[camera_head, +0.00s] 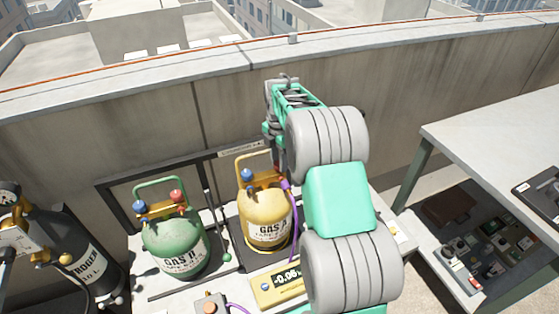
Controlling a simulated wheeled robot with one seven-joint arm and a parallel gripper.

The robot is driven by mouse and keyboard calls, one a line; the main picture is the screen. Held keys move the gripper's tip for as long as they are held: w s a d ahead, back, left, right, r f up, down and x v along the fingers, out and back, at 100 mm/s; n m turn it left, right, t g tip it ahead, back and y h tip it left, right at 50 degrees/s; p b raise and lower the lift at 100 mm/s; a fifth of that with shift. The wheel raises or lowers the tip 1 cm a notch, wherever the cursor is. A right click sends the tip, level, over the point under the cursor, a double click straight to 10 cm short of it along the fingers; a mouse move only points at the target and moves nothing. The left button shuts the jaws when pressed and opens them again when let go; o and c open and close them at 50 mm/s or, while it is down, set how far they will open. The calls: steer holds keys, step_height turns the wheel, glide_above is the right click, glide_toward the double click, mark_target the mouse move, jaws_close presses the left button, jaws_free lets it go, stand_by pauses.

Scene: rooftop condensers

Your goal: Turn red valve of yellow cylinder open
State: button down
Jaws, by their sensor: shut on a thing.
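The yellow cylinder (266,220), labelled GAS, stands upright on a dark platform near the parapet wall. A blue valve (247,175) shows on its top left, under the yellow handle. My gripper (277,166) reaches down at the top right of this cylinder, on the side away from the blue valve. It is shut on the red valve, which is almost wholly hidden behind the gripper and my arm. The fingertips are small and partly covered, so the valve's angle cannot be seen. A purple hose (293,212) runs down the cylinder's right side.
A green cylinder (174,244) with blue and red valves stands to the left. A dark nitrogen cylinder (85,255) is farther left. A yellow scale (277,287) lies in front. A grey table (500,150) with a cluttered shelf stands at right. The concrete parapet (100,135) runs behind.

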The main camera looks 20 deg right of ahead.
stand_by(0.3)
steer(key=c, duration=1)
jaws_free()
steer(key=shift+c, duration=0.2)
step_height(320, 180, up, 8)
steer(key=shift+f+b, duration=0.1)
steer(key=shift+b, duration=0.3)
